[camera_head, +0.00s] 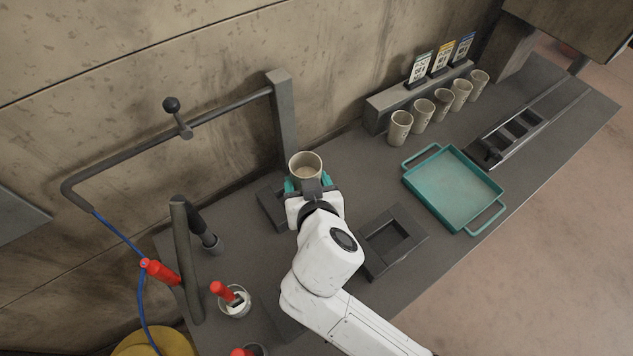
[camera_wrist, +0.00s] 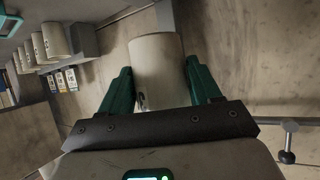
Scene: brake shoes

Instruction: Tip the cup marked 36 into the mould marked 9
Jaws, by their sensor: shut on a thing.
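My gripper (camera_head: 306,186) is shut on a beige cup (camera_head: 305,164), with a teal finger on either side. The cup is held in the air, looks about upright, and I see into its open mouth. In the wrist view the cup (camera_wrist: 158,62) fills the gap between the fingers; a dark mark on it is mostly hidden, so I cannot read its number. A grey mould (camera_head: 391,240) with a rectangular hollow lies on the bench to the right of my arm. I cannot read any number on it.
Several similar cups (camera_head: 422,116) stand in a row at the back, by a ledge with three cards (camera_head: 442,62). A teal tray (camera_head: 455,188) and a dark slotted frame (camera_head: 512,138) lie right. A grey post (camera_head: 282,122) stands behind my gripper; red-handled tools (camera_head: 223,291) stand left.

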